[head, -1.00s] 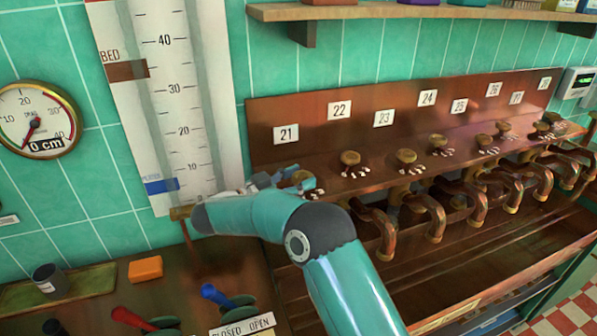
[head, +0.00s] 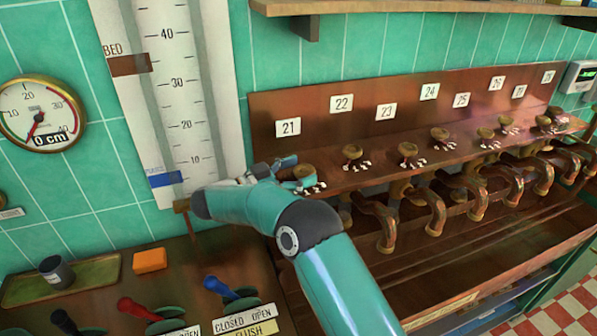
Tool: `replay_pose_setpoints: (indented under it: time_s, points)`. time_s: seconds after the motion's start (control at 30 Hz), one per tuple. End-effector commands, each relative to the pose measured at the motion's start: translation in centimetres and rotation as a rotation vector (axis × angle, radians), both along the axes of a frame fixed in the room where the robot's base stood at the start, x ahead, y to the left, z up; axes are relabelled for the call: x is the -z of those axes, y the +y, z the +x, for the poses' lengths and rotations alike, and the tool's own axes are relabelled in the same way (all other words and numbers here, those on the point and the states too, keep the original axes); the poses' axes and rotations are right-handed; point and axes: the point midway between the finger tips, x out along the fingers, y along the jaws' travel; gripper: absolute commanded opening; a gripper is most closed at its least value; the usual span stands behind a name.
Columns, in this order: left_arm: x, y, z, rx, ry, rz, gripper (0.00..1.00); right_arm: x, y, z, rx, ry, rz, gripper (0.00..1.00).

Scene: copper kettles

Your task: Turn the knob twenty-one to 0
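Knob twenty-one (head: 304,171) is a small brass knob on the copper ledge, below the white label "21" (head: 288,128). A small white scale lies in front of it, partly covered; its numbers are too small to read. My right gripper (head: 290,173) is at the left side of this knob. Its teal fingers look spread, one behind and one in front of the knob's left side. I cannot tell whether they touch it. My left gripper is not in view.
More knobs, such as the one under "22" (head: 352,152), run along the ledge to the right, with copper spouts (head: 381,222) below. A tall gauge board (head: 178,95) and a round dial (head: 40,115) reading 0 cm are at left. Coloured levers (head: 222,287) stand at lower left.

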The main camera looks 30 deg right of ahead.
Motion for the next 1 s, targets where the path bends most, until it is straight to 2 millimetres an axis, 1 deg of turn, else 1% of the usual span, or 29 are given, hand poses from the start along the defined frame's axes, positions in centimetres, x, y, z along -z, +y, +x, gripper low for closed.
replay_pose_setpoints:
  time_s: [0.27,0.37,0.7,0.83,1.0]
  points:
    - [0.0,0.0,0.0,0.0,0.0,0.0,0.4,0.1,0.3,0.0,0.001,0.001,0.0,0.8]
    - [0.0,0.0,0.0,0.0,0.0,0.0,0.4,0.1,1.1,0.1,-0.001,0.001,0.0,0.8]
    - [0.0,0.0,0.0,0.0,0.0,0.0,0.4,0.2,6.2,0.5,-0.003,0.001,0.001,0.8]
    - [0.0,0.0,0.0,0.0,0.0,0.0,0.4,0.2,7.2,0.5,-0.004,0.0,0.003,0.8]
    - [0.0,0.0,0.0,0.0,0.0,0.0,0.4,0.2,7.4,0.5,-0.004,0.001,0.003,0.8]
